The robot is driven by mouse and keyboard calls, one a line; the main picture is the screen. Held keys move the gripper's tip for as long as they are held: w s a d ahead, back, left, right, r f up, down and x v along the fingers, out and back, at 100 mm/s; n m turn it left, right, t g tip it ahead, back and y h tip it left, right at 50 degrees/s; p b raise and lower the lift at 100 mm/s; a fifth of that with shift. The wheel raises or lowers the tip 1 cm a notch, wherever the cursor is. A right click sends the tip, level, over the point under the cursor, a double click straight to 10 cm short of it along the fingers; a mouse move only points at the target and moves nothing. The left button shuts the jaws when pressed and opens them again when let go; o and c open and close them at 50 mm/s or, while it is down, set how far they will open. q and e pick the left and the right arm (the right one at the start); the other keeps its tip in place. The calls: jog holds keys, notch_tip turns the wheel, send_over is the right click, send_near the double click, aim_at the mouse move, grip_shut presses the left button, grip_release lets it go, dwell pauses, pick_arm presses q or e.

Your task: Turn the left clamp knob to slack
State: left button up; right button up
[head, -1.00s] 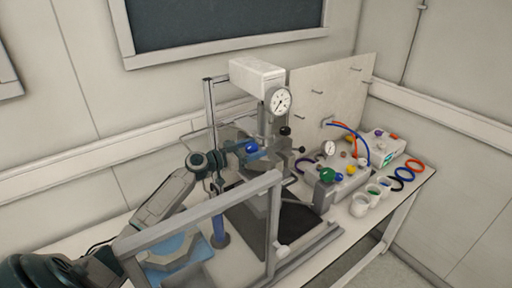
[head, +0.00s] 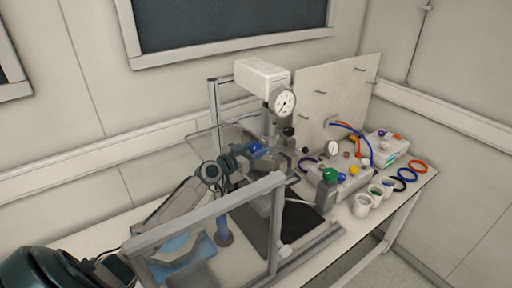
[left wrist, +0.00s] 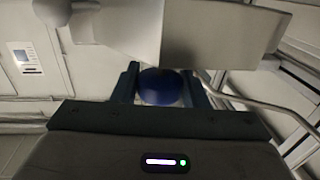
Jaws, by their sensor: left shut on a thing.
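The left clamp knob is a blue knob (head: 256,147) on the left side of the reactor's clamp, below the white head box and gauge. My left gripper (head: 252,150) reaches in from the left and is shut on it. In the left wrist view the blue knob (left wrist: 161,87) sits between the two dark fingers of the left gripper (left wrist: 162,92). The fingers stand on either side of it. Part of the knob is hidden by the fingers. The reactor (head: 262,78) stands upright behind a grey frame. My right gripper is not in view.
A grey-framed shield (head: 215,207) stands in front of the reactor. A blue cylinder (head: 223,232) stands near my left arm. To the right are a gas box (head: 350,184) with coloured knobs, white cups (head: 361,206) and coloured rings (head: 417,167). A pegboard (head: 334,95) stands behind.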

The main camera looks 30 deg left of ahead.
pick_arm(q)
jog(key=shift+y, duration=0.3)
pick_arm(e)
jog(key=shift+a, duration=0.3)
pick_arm(q)
jog(key=o, duration=1)
jog(key=shift+w+a, duration=0.1)
jog(key=shift+c, duration=0.2)
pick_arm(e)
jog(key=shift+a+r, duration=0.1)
pick_arm(q)
jog(key=shift+s+a+f, duration=0.1)
jog(key=shift+s, duration=0.4)
jog(key=v, duration=0.9)
jog(key=shift+s+b, duration=0.4)
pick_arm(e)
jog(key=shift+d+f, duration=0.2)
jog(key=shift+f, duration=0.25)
pick_arm(q)
jog(key=shift+a, duration=0.15)
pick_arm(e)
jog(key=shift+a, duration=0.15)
